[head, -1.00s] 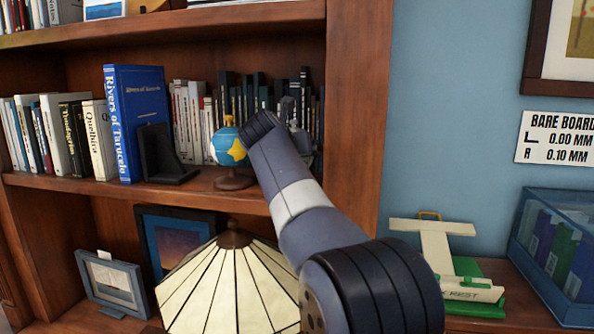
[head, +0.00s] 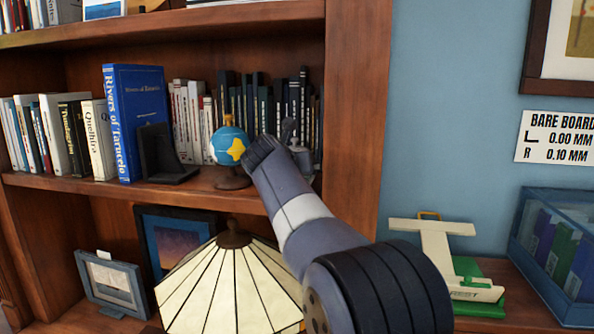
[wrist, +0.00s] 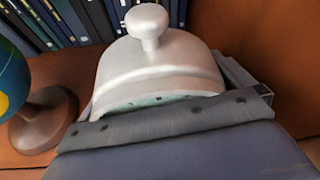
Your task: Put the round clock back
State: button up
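The round clock (wrist: 160,65), pale with a knob on top, fills the middle of the wrist view. The lower part of its face is hidden behind my gripper (wrist: 160,88). The gripper's fingers lie on both sides of the clock and hold it upright. In the head view my gripper (head: 290,150) is at the right end of the middle shelf (head: 205,187), close above the board. There the clock is mostly hidden by my arm. I cannot tell whether its base touches the shelf.
A small globe (head: 229,146) on a brown stand is close on the left. Dark books (head: 265,105) stand behind, and the bookcase's side panel (head: 352,110) is close on the right. A lampshade (head: 232,285) is below. A black bookend (head: 160,155) stands farther left.

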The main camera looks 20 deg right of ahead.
jog(key=shift+r, duration=0.2)
jog(key=b+v, duration=0.2)
jog(key=v, duration=1)
jog(key=shift+w+d, duration=0.1)
jog(key=p+x, duration=0.2)
jog(key=x, duration=0.9)
jog(key=shift+w+d+f, duration=0.2)
jog(key=shift+w, duration=0.05)
jog(key=shift+w+r, duration=0.15)
jog(key=shift+r, duration=0.05)
jog(key=shift+a+r, duration=0.25)
jog(key=shift+r, duration=1.3)
